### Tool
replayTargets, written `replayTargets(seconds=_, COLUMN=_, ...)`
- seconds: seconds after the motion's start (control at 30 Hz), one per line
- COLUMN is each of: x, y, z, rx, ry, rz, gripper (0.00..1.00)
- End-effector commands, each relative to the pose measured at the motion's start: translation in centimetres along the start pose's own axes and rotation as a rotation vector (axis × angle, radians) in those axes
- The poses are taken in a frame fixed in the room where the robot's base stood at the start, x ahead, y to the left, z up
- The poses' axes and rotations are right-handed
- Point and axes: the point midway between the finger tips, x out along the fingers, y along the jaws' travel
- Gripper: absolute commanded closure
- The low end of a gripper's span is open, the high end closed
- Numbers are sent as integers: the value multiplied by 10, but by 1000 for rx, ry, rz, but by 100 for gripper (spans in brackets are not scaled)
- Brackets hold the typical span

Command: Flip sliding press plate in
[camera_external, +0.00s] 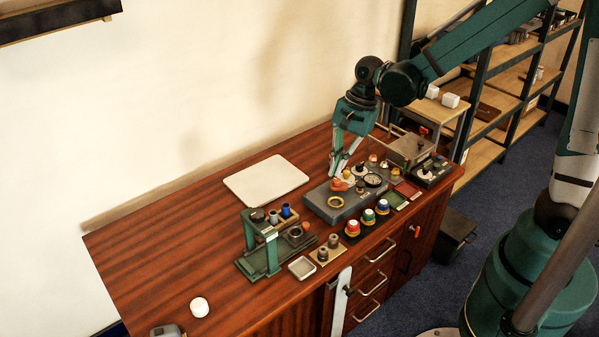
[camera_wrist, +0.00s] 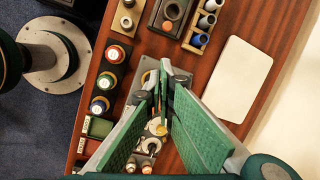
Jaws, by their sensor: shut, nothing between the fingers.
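The green press (camera_external: 247,240) stands on the table left of the grey fixture block, with uprights and a crossbar. Its dark sliding plate (camera_external: 303,242) appears to extend from the right side of the base, with a ring on it. In the wrist view, a dark plate with a copper-coloured ring (camera_wrist: 168,14) shows at the top edge; the rest of the press is out of frame. My gripper (camera_external: 335,174) is shut and empty, pointing down over the grey block, well right of the press. Its fingertips (camera_wrist: 161,84) meet in the wrist view and hide part of the block.
The grey block (camera_external: 322,206) bears a brass ring and an orange part. Coloured-top pots (camera_external: 367,216) stand along the front. A small tray (camera_external: 302,267) and a tan plate (camera_external: 327,252) sit near the press. A white board (camera_external: 266,181) lies behind; the left table is mostly clear.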

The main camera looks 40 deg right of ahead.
Motion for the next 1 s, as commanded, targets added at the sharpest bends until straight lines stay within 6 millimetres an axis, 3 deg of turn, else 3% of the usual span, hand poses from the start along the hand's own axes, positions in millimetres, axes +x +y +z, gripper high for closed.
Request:
replayTargets(seconds=0.5, x=55, y=-15, z=16, rx=191, ry=-50, rz=84, gripper=100)
replayTargets(seconds=1.0, x=64, y=-16, z=19, rx=226, ry=-56, rz=101, gripper=100)
